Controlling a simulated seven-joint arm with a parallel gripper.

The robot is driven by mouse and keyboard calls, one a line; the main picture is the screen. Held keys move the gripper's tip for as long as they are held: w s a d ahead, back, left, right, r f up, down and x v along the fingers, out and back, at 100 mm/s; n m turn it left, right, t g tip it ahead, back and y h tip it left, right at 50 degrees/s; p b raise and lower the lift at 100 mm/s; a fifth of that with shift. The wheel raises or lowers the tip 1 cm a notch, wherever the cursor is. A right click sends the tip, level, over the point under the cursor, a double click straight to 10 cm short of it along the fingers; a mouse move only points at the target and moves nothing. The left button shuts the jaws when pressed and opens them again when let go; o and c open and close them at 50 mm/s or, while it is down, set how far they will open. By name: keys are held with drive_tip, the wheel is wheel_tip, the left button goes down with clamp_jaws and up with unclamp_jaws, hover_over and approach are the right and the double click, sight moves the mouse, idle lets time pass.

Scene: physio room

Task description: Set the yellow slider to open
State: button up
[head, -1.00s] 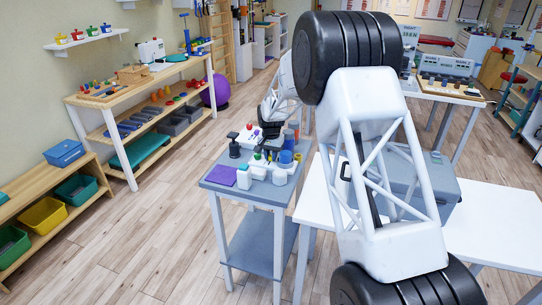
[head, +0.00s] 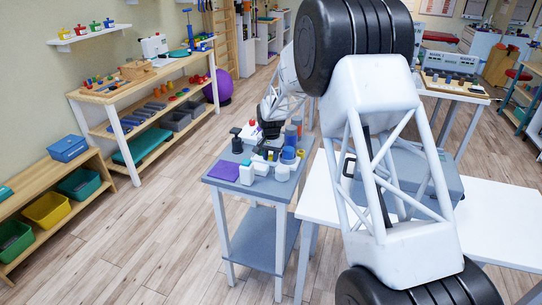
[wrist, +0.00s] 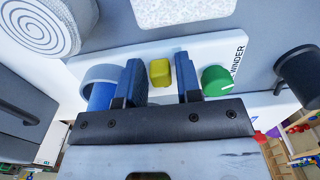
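The yellow slider (wrist: 159,73) is a small upright block on a white panel (wrist: 210,48) marked "WINDER" in the wrist view. My gripper (wrist: 160,82) is open, with one blue finger on each side of the slider. Gaps show between the slider and both fingers; I cannot tell how deep the fingers reach beside it. The slider's track and any position marks are hidden or not readable. In the head view, my gripper (head: 266,152) is low among the things on the small grey-blue table (head: 262,188).
A green knob (wrist: 216,80) sits right of the fingers and a blue cylinder (wrist: 100,92) left in the wrist view. A dark cylinder (wrist: 298,72) and a rolled white piece (wrist: 40,25) are nearby. A white bottle (head: 246,173) and purple pad (head: 224,170) stand on the table.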

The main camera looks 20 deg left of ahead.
sight(271, 156)
drive_tip(key=shift+r, duration=0.1)
drive_tip(key=shift+r, duration=3.8)
drive_tip(key=shift+d+r, duration=0.35)
drive_tip(key=shift+d, duration=0.1)
drive_tip(key=s+d+r, duration=0.6)
drive_tip(key=s+d, duration=0.1)
drive_tip(key=d, duration=0.3)
drive_tip(key=s+d+r+t, duration=0.1)
drive_tip(key=s+d+r, duration=0.55)
drive_tip(key=d, duration=0.45)
drive_tip(key=s+d+r, duration=0.6)
drive_tip(key=d+r, duration=0.1)
drive_tip(key=d, duration=0.3)
drive_tip(key=s+d+r+t, duration=0.1)
drive_tip(key=s+d, duration=0.5)
drive_tip(key=s, duration=0.2)
drive_tip(key=s+d+r, duration=0.1)
drive_tip(key=s+d, duration=0.5)
drive_tip(key=s, duration=0.2)
drive_tip(key=s+d+f, duration=0.2)
drive_tip(key=s+d, duration=0.1)
drive_tip(key=s, duration=0.6)
drive_tip(key=s+d+f, duration=0.3)
drive_tip(key=s, duration=0.5)
drive_tip(key=shift+s+d+t, duration=0.2)
drive_tip(key=shift+s+t, duration=0.1)
drive_tip(key=shift+s, duration=0.1)
